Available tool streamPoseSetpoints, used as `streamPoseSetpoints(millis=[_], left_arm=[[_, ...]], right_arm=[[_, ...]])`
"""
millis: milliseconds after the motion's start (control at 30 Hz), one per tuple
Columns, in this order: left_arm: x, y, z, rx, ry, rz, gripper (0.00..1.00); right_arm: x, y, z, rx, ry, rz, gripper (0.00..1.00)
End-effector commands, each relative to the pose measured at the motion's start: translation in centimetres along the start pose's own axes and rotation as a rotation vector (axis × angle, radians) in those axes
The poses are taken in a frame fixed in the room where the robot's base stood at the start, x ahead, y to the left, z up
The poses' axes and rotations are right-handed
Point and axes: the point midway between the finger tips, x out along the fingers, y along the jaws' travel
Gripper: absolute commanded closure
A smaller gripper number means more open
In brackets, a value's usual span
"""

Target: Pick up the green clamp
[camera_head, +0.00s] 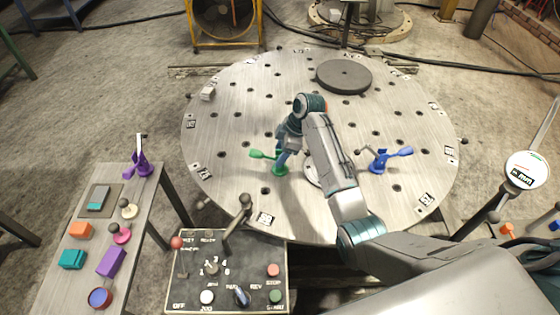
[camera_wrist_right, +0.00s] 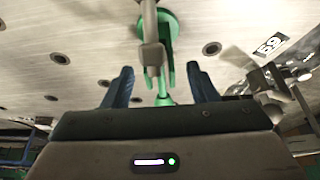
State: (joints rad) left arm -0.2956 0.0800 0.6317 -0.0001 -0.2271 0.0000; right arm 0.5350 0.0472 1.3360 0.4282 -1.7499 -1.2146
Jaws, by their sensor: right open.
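The green clamp (camera_head: 279,168) stands on the round metal table, left of the table's middle in the head view. My right gripper (camera_head: 284,153) is right at it from above and partly covers it. In the right wrist view the green clamp (camera_wrist_right: 166,75) shows between the two blue fingers of my right gripper (camera_wrist_right: 162,85). The fingers are apart, with a gap on each side of the clamp. A grey metal bar of the clamp runs up through the middle of that view. My left gripper is out of view.
A blue clamp (camera_head: 379,162) stands to the right on the round table (camera_head: 225,140), beyond my right arm. A dark disc (camera_head: 344,76) lies at the back. A purple clamp (camera_head: 137,166) stands on the left side bench. A control panel (camera_head: 227,270) with a lever is in front.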

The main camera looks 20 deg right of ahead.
Motion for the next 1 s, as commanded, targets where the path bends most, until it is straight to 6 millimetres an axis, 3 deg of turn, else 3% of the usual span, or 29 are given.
streamPoseSetpoints(millis=[333,500,600,1000], left_arm=[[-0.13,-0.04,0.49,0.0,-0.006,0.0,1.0],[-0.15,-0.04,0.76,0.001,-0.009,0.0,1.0],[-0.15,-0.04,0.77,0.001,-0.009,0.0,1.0],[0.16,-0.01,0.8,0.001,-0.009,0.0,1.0]], right_arm=[[0.95,-0.03,0.07,0.0,-0.001,0.001,0.49],[0.93,-0.03,0.06,0.0,-0.001,0.0,0.83],[0.92,-0.03,0.06,0.0,-0.001,0.0,0.96],[0.19,0.1,-0.3,-0.002,0.001,0.004,0.96]])
